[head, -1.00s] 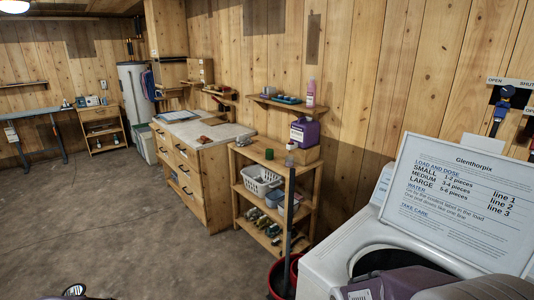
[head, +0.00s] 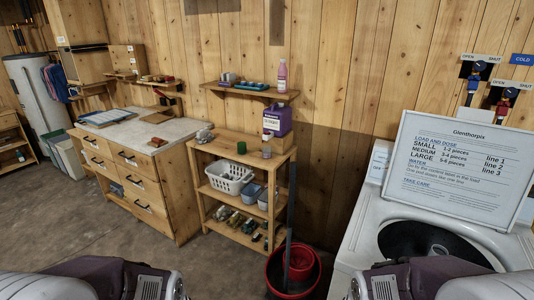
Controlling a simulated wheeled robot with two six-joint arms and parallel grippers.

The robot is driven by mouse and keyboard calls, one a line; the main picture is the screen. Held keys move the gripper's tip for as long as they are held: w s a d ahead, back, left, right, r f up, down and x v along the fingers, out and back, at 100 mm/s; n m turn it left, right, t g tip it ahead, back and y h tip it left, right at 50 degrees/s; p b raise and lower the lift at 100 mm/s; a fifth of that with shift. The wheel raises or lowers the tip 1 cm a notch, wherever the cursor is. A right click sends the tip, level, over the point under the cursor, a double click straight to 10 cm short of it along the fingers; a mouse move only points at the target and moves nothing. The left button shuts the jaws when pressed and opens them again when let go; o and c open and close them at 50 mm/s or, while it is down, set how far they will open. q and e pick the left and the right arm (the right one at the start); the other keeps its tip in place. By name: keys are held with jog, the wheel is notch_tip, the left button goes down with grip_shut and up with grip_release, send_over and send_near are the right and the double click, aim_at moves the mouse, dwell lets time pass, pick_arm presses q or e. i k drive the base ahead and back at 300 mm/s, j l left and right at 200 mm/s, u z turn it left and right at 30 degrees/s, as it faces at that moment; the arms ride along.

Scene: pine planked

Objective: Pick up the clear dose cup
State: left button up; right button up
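I cannot surely make out the clear dose cup. On the top board of the wooden shelf unit (head: 215,146) stand a small green cup-like thing (head: 241,147), a small clear-looking container (head: 266,149) and a greyish lump (head: 205,134); they are too small to tell more. A purple jug (head: 279,120) with a white label stands behind them on a wooden block. Parts of my two arms show at the bottom left and bottom right. Both grippers are out of the picture.
A white top-loading washer (head: 367,222) with its lid open and a sign (head: 450,170) stands at right. A red bucket (head: 312,282) with a grey pole is on the floor before the shelf unit. A drawer cabinet (head: 135,175) adjoins at left.

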aim_at(267, 152)
jog(key=i+j, duration=0.3)
jog(key=i+j+z, duration=0.1)
jog(key=i+j, duration=0.15)
jog(key=j, duration=0.2)
jog(key=i+j+z, duration=0.25)
jog(key=i+j, duration=1)
jog(key=j, duration=0.15)
jog(key=i+z, duration=0.1)
jog(key=i, duration=0.45)
